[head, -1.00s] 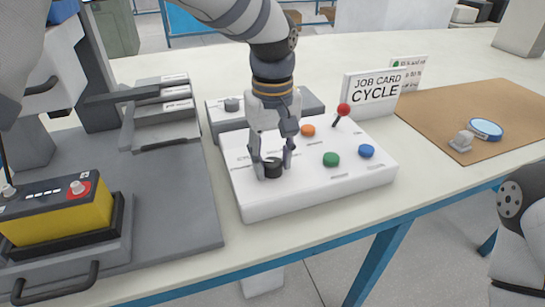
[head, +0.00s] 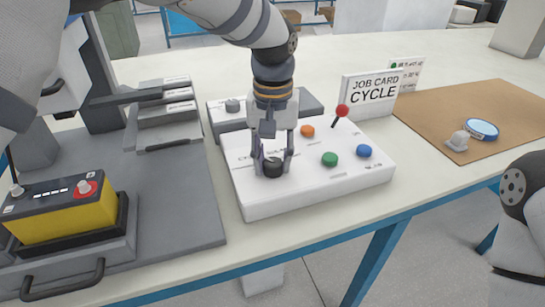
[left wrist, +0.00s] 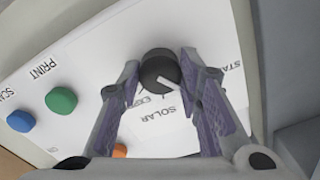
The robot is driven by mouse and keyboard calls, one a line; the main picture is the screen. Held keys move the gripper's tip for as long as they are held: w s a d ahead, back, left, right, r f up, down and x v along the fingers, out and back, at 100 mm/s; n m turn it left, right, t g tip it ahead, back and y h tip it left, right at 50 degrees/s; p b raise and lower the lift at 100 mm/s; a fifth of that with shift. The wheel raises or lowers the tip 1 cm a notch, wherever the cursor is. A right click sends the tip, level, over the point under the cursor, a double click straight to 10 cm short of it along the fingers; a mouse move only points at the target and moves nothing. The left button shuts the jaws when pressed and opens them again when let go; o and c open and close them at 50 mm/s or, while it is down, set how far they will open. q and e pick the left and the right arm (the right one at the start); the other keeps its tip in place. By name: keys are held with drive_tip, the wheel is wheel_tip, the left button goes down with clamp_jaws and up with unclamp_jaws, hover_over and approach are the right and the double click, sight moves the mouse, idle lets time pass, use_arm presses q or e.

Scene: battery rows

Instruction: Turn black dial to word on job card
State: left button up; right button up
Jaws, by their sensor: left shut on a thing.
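The black dial (head: 272,169) sits near the front left of the white control box (head: 320,190). My left gripper (head: 273,162) points down and is shut on the dial, one finger on each side. In the left wrist view, the dial (left wrist: 160,69) shows a pale pointer line aimed to the lower right. The word SOLAR and a partly cut-off word beginning STA are near it; a smaller word by the dial is hard to read. The job card (head: 373,92) reads CYCLE and stands behind the box. My right gripper is not in view; only its arm shows at the right.
The box also has an orange button (head: 307,131), a green button (head: 329,159), a blue button (head: 364,151) and a red-knobbed lever (head: 342,111). A yellow battery (head: 65,214) stands at the left. A brown mat (head: 440,105) lies at the right.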

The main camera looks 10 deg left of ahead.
sight(273, 161)
use_arm(q)
drive_tip(key=shift+m, duration=1.3)
drive_tip(key=o, duration=1.2)
wheel_tip(273, 161, up, 12)
